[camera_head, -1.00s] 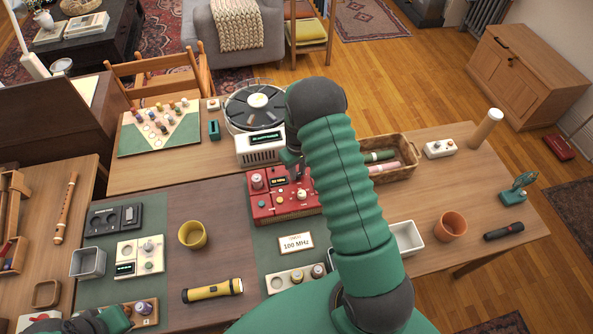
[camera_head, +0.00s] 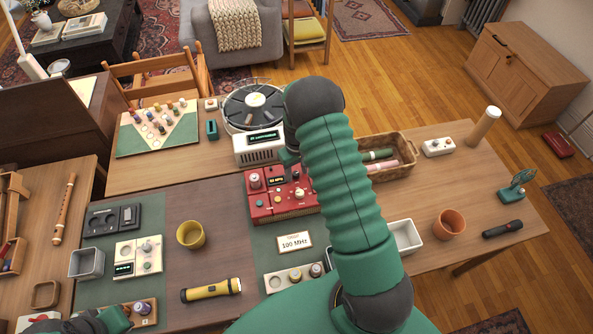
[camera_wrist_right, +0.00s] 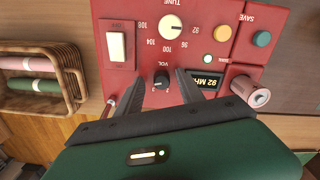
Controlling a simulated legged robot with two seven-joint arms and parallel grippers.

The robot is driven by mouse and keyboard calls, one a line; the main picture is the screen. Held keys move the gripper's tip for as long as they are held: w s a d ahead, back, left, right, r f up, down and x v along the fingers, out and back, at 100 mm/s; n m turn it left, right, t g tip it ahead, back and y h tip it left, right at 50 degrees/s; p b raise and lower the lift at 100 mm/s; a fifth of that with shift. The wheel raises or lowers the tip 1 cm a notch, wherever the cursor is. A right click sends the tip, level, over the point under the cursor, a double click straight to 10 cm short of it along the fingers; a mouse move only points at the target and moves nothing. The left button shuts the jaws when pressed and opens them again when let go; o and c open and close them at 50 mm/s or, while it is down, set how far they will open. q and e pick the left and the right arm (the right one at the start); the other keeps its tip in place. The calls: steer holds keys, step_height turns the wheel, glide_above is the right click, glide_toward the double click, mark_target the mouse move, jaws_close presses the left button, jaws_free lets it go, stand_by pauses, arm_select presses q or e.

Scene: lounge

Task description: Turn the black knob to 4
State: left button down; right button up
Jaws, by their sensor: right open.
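The black knob (camera_wrist_right: 161,78), labelled VOL, sits on the red radio panel (camera_wrist_right: 142,12), which appears upside down in the right wrist view. Its exact setting is too small to read. My right gripper (camera_wrist_right: 166,80) is open, with its two dark fingers on either side of the knob; I cannot tell if they touch it. In the head view the red radio (camera_head: 270,207) is on the table, and my right arm hides its right part and the knob. Part of my left gripper (camera_head: 112,320) shows at the bottom left; its fingers are unclear.
The panel also has a cream TUNE dial (camera_wrist_right: 171,27), a white switch (camera_wrist_right: 117,46) and a display (camera_wrist_right: 206,81) reading 92 MHz. A wicker basket (camera_head: 408,151) stands to the right of the radio. A 100 MHz card (camera_head: 295,242) and a yellow flashlight (camera_head: 211,290) lie in front.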

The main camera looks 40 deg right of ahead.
mark_target(296, 172)
steer(key=shift+w+r, duration=0.1)
steer(key=shift+r, duration=0.05)
step_height(296, 172, up, 16)
steer(key=b, duration=0.1)
steer(key=shift+r, duration=0.25)
